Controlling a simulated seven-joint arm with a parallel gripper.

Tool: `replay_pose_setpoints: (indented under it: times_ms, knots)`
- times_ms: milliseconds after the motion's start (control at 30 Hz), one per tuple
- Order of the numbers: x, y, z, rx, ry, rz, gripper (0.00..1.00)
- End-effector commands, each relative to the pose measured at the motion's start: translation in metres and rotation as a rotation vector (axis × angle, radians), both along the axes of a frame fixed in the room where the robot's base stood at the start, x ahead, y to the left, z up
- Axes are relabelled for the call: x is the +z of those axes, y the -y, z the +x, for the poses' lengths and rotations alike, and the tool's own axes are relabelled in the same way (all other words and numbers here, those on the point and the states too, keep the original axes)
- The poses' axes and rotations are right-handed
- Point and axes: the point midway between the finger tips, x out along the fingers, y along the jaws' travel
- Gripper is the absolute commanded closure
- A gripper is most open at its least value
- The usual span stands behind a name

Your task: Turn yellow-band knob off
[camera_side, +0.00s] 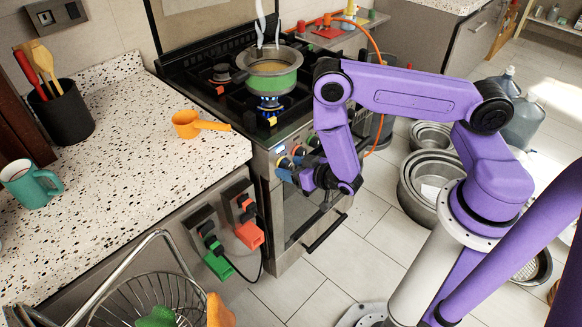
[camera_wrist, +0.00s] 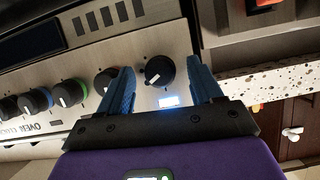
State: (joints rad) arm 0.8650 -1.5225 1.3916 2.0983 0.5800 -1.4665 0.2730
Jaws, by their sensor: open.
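The stove's front panel (camera_side: 262,160) carries a row of black knobs. In the wrist view, the end knob (camera_wrist: 160,70), nearest the counter, sits between my fingertips, with a white pointer mark. I cannot make out a yellow band on it. My gripper (camera_wrist: 159,66) is open, with one blue finger on each side of the end knob; contact cannot be told. In the side view, my gripper (camera_side: 284,163) is at the panel and partly hides the knobs.
A green-and-metal pot (camera_side: 270,82) steams over a lit blue flame (camera_side: 269,103) on the stove. The oven handle (camera_side: 322,232) juts out beneath the panel.

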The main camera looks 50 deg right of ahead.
Motion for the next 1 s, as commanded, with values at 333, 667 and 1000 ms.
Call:
replay_pose_setpoints:
  times_ms: [333,667,1000]
  knots:
    - [-0.0022,0.0003,0.0055,0.000,0.000,0.000,0.35]
    - [-0.0021,0.0002,0.0051,0.000,0.000,0.000,0.91]
    - [-0.0022,-0.0006,0.0048,0.000,-0.001,-0.079,0.91]
